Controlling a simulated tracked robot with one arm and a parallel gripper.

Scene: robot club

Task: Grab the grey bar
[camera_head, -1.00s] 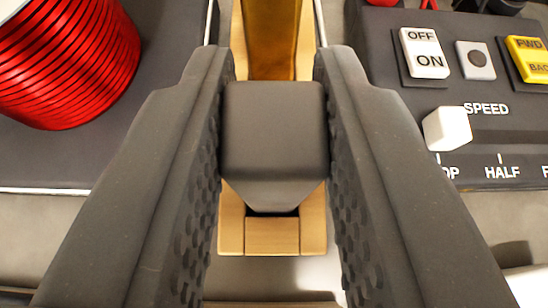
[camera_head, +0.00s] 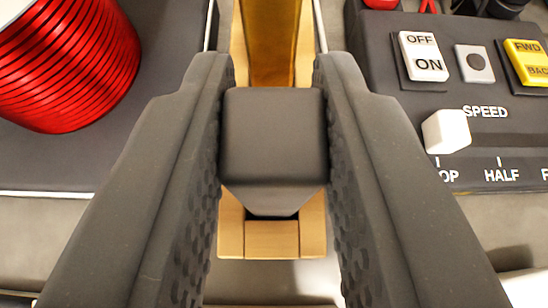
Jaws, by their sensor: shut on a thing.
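The grey bar (camera_head: 274,138) shows as a dark grey block with a squared end and a sloped lower face, in the middle of the picture. My gripper (camera_head: 273,125) is shut on it, with one dark textured finger against its left side and the other against its right side. A wooden stand (camera_head: 272,240) shows below and behind the bar. I cannot tell whether the bar still touches the stand. The far part of the bar is hidden.
A red coil (camera_head: 70,65) stands on a dark pad at the upper left. A dark control panel (camera_head: 500,185) at the right carries an OFF/ON switch (camera_head: 424,56), a yellow FWD/BACK switch (camera_head: 530,60) and a white SPEED slider knob (camera_head: 446,130). A brass-coloured piece (camera_head: 270,40) stands behind the bar.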

